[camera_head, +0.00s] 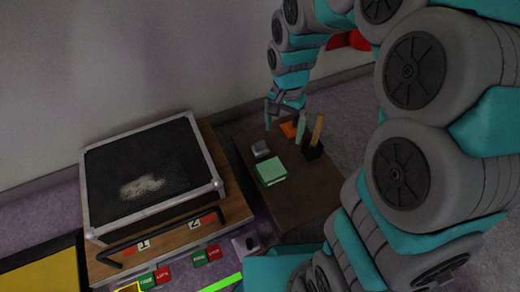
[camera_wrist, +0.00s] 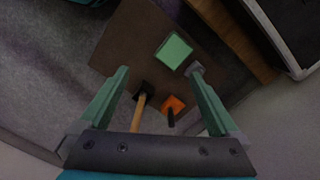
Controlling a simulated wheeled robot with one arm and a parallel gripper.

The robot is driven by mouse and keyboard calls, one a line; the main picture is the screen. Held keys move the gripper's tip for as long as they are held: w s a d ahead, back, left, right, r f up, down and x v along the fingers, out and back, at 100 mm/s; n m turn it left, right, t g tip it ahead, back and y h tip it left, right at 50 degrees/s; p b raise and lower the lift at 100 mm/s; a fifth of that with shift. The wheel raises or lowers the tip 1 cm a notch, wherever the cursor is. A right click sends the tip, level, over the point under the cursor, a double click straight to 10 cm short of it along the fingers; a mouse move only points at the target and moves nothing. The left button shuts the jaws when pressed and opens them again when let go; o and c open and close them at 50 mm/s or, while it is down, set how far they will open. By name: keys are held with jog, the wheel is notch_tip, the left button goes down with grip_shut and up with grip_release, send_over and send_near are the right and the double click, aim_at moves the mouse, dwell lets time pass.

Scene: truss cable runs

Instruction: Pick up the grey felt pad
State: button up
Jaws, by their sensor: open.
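A small grey block, which looks like the grey felt pad (camera_head: 261,149), lies on the dark brown table (camera_head: 298,205), behind and left of a green pad. In the wrist view the grey pad (camera_wrist: 195,68) shows at the tip of the right finger, partly hidden by it. My gripper (camera_head: 284,118) is open and empty, above the back of the table. In the wrist view its two green fingers (camera_wrist: 159,72) are spread wide, with nothing between them at their level. I cannot tell its exact height over the pad.
A light green pad (camera_head: 271,171) lies close to the grey one. A black holder (camera_head: 313,151) with an upright wooden handle and an orange item (camera_head: 289,129) stand to the right. A large black-topped case (camera_head: 150,165) on a wooden bench is at left.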

jog(key=w+a+f+m+b, duration=0.2)
jog(key=w+a+f+m, duration=0.2)
jog(key=w+f, duration=0.65)
jog(key=m+b, duration=0.2)
jog(key=m, duration=0.1)
send_over(260, 144)
jog(key=shift+t, duration=0.4)
notch_tip(260, 144, down, 10)
jog(key=shift+s+d+r, duration=0.1)
jog(key=shift+f+b, duration=0.4)
jog(key=shift+f, duration=3.55)
jog(key=shift+c, duration=0.2)
jog(key=c, duration=1.5)
jog(key=shift+o, duration=0.2)
